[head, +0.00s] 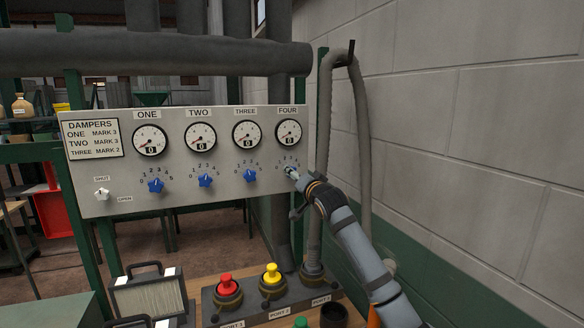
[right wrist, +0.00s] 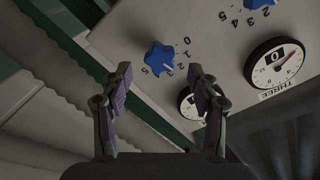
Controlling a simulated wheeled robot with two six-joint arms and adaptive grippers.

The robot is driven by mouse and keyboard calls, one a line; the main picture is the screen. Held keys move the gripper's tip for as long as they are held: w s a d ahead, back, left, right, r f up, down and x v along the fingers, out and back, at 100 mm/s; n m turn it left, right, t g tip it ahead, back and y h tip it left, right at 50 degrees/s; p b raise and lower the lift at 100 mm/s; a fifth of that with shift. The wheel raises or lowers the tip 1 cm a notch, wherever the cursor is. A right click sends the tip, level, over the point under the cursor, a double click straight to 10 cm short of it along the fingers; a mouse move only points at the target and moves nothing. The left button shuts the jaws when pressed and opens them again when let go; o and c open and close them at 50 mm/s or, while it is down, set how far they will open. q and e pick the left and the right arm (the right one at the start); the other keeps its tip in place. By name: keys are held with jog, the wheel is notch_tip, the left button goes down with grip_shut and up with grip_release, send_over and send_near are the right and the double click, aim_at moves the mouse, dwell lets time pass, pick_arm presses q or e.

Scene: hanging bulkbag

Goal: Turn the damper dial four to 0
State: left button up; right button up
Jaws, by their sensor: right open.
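Damper dial four is a blue star-shaped knob on the grey panel (head: 102,184). In the head view my right gripper (head: 291,173) covers it, below the gauge marked FOUR (head: 288,133). In the right wrist view dial four (right wrist: 159,57) shows just beyond the fingertips, roughly between them, with numbers 0 to 5 around it. Its white mark appears to point near 3. My right gripper (right wrist: 160,78) is open and empty, its fingers apart from the knob as far as I can see. My left gripper is not in view.
Dials one (head: 155,185), two (head: 205,180) and three (head: 249,175) sit to the left. A toggle switch (head: 102,194) is at the panel's lower left. A grey hose (head: 363,130) and wall (head: 470,110) bound the right.

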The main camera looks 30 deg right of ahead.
jog(key=shift+p+x, duration=0.65)
jog(key=shift+x, duration=1.6)
jog(key=c, duration=1.2)
